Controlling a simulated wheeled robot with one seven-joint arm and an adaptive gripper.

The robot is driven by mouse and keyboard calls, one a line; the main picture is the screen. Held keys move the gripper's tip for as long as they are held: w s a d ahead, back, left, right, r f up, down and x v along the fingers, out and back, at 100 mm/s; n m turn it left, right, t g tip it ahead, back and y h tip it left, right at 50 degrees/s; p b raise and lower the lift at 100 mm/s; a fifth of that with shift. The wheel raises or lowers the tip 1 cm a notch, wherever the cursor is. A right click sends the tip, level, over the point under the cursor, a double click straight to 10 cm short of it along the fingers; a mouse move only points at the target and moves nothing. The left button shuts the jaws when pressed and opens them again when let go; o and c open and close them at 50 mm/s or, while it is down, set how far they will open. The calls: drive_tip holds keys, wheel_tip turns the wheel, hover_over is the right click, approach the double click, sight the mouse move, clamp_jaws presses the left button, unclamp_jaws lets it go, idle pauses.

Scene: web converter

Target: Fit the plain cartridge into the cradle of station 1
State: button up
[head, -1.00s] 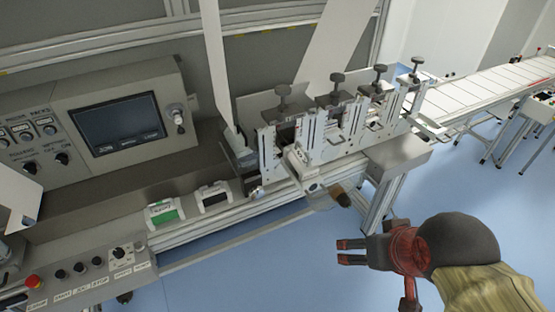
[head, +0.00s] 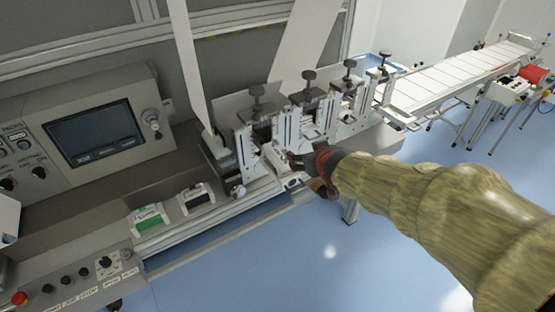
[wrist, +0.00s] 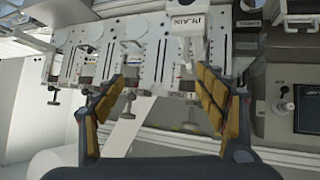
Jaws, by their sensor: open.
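The plain cartridge (wrist: 187,20) is a white block with the word PLAIN on it, at the top of the wrist view. It also shows in the head view (head: 283,179), at the front of station 1 (head: 246,145), the leftmost station there. I cannot tell whether it is seated in the cradle, which is hidden. My gripper (wrist: 160,80) is open with nothing between its fingers. In the head view my gripper (head: 307,164) is in front of the stations, just right of the cartridge; its fingertips are partly hidden.
A green-labelled cartridge (head: 149,220) and a dark-labelled cartridge (head: 197,198) sit on the ledge to the left. Clamp knobs (head: 309,77) stand above the station plates. A white web (head: 190,75) hangs behind. A conveyor (head: 455,80) is at the right.

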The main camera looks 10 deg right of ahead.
drive_tip(key=n+t+y, duration=0.1)
drive_tip(key=y, duration=0.1)
approach(279, 157)
drive_tip(key=w+d+r, duration=0.1)
drive_tip(key=w+d, duration=0.2)
drive_tip(key=d, duration=0.1)
drive_tip(key=w+a+f+y, duration=0.1)
drive_tip(key=w+a+f+n+t+y, duration=0.1)
drive_tip(key=f, duration=0.1)
drive_tip(key=w+a+f+y, duration=0.1)
drive_tip(key=f, duration=0.1)
drive_tip(key=shift+w+a+f+n+t+y, duration=0.15)
drive_tip(key=shift+w+a+n+t+y, duration=0.15)
drive_tip(key=shift+a+t, duration=0.1)
drive_tip(key=shift+x, duration=1.5)
drive_tip(key=x, duration=0.2)
drive_tip(key=b+x, duration=0.1)
drive_tip(key=x, duration=0.1)
drive_tip(key=shift+w+d, duration=0.1)
drive_tip(key=shift+w, duration=0.35)
drive_tip(key=shift+c, duration=0.7)
drive_tip(key=shift+r, duration=0.2)
drive_tip(key=c, duration=1.7)
drive_tip(key=shift+r, duration=0.1)
